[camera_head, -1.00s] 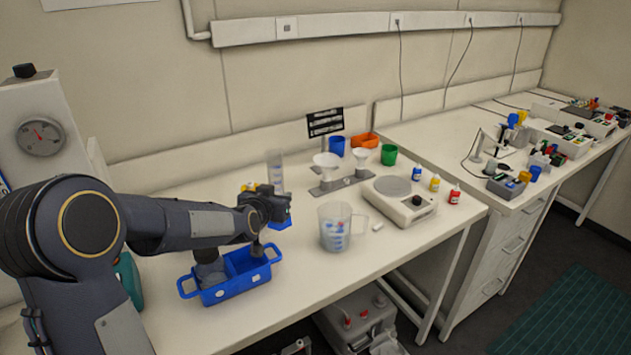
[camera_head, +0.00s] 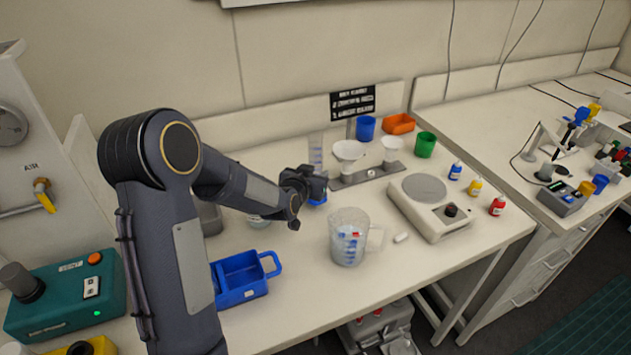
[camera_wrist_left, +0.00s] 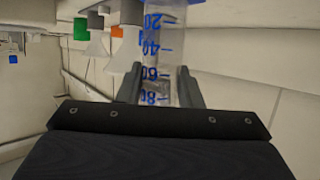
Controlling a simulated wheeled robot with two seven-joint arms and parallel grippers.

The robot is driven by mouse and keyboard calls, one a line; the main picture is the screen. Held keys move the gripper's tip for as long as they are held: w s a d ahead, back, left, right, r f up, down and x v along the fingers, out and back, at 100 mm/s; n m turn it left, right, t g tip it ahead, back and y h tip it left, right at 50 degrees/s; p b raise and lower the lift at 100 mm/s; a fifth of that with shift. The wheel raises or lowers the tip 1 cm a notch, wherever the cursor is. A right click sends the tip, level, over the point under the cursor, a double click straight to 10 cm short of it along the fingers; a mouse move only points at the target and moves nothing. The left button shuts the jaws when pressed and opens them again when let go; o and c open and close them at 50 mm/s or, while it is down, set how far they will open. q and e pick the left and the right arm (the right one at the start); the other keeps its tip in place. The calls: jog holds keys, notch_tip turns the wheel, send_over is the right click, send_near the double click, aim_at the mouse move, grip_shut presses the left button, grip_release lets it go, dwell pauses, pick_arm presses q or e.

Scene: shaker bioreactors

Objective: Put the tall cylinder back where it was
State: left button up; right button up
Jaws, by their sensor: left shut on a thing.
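The tall cylinder (camera_head: 317,150) is clear, with blue graduation marks and a blue base. It stands upright at the back of the bench, just left of the funnel stand (camera_head: 375,175). My left gripper (camera_head: 316,184) is shut around its lower part. In the left wrist view the cylinder (camera_wrist_left: 163,45) shows between the two fingers (camera_wrist_left: 160,88), with its blue numbers facing the camera. I cannot tell whether its base touches the bench. My right gripper is not in view.
A clear beaker (camera_head: 348,240) stands in front of the gripper. A blue tray (camera_head: 243,280) sits in front and to the left, partly hidden by my arm. A white scale (camera_head: 436,212), a blue cup (camera_head: 365,128) and a green cup (camera_head: 426,144) stand to the right.

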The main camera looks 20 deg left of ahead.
pick_arm(q)
notch_tip(320, 180, down, 3)
jog(key=shift+r, duration=0.2)
jog(key=shift+f, duration=0.15)
jog(key=o, duration=1.1)
jog(key=shift+c, duration=0.2)
